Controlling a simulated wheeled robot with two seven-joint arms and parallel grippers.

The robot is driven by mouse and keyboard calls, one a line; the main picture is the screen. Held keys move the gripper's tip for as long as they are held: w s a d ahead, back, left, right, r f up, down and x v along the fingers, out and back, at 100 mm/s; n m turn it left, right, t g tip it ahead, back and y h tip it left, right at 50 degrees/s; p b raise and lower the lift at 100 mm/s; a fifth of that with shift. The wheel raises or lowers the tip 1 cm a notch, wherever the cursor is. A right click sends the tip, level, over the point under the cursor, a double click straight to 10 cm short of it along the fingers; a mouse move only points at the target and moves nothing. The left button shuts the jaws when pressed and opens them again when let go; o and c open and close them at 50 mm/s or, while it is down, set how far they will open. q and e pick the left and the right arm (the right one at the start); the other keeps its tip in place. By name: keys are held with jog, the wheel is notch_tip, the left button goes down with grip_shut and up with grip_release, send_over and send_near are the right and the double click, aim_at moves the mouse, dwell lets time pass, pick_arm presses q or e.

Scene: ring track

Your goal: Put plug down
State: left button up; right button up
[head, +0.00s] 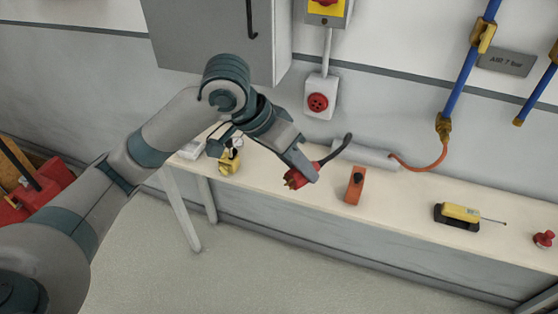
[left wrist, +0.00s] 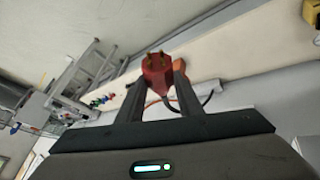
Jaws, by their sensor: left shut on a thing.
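The red plug (head: 296,179) with a black cable shows at the end of my left gripper (head: 304,172), over the pale bench (head: 400,200). In the left wrist view my left gripper (left wrist: 160,85) is shut on the plug (left wrist: 158,68), with a finger on each side and its metal pins pointing away from the wrist. I cannot tell whether the plug touches the bench top. A red socket (head: 318,102) in a white box is on the wall behind the bench. My right gripper does not show in either view.
An orange block-like object (head: 355,186), a yellow and black tool (head: 462,213) and a red knob-like object (head: 543,239) stand on the bench to the right. A yellow gauge fitting (head: 229,162) is to the left. Bench space between orange and yellow items is clear.

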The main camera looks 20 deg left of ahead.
pick_arm(q)
jog(key=d+m, duration=0.1)
jog(key=s+d+r+m+g, duration=0.1)
jog(key=d, duration=0.1)
jog(key=d+r, duration=0.1)
jog(key=d, duration=0.1)
jog(key=shift+s+r+m+h, duration=0.2)
jog(key=shift+s+m+h, duration=0.1)
jog(key=shift+s+m, duration=0.1)
jog(key=shift+w+f, duration=0.1)
jog(key=w+d+f+m+g, duration=0.2)
jog(key=w+d+f+m, duration=0.2)
jog(key=f, duration=0.1)
jog(key=shift+w+f+m+g, duration=0.3)
jog(key=shift+w+f+g, duration=0.05)
jog(key=shift+f+g, duration=0.05)
jog(key=shift+d, duration=0.1)
